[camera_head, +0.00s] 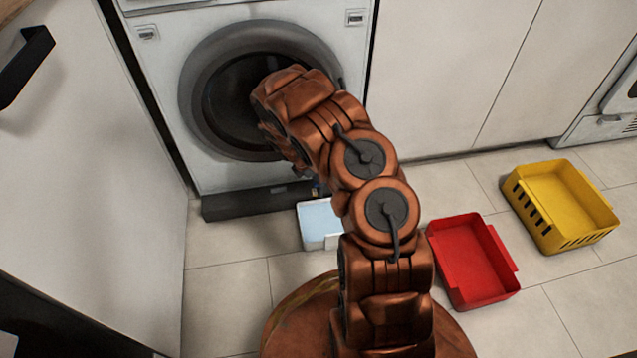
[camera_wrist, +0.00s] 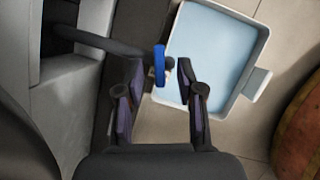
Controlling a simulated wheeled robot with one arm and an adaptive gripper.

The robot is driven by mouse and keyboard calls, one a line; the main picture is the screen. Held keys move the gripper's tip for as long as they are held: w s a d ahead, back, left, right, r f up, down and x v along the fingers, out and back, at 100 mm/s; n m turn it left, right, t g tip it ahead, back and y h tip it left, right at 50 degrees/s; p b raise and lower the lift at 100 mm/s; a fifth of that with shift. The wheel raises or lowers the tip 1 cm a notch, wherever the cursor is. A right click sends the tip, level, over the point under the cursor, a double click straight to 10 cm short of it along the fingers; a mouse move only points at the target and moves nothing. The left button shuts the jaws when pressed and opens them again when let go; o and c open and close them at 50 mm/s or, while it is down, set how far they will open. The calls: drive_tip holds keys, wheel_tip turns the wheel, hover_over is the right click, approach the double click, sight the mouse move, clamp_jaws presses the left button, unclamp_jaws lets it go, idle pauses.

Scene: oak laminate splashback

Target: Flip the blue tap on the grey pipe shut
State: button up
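The blue tap (camera_wrist: 159,65) shows in the wrist view as a narrow upright bar at the end of the dark grey pipe (camera_wrist: 95,39), which comes in from the left. My gripper (camera_wrist: 160,72) is open, its two dark fingers on either side of the tap. A gap shows between the tap and each fingertip; I see no clear contact. In the head view my arm hides the gripper and most of the pipe; only a small blue spot shows low by the washing machine, and I cannot tell if it is the tap.
A white tray with a pale blue inside (camera_head: 318,222) lies on the floor below the tap, and it also shows in the wrist view (camera_wrist: 215,50). The washing machine (camera_head: 160,95) stands behind. A red crate (camera_head: 470,262) and a yellow crate (camera_head: 562,205) stand at the right.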

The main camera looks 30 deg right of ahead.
drive_tip(key=shift+d+f, duration=0.2)
drive_tip(key=shift+f, duration=0.4)
clamp_jaws()
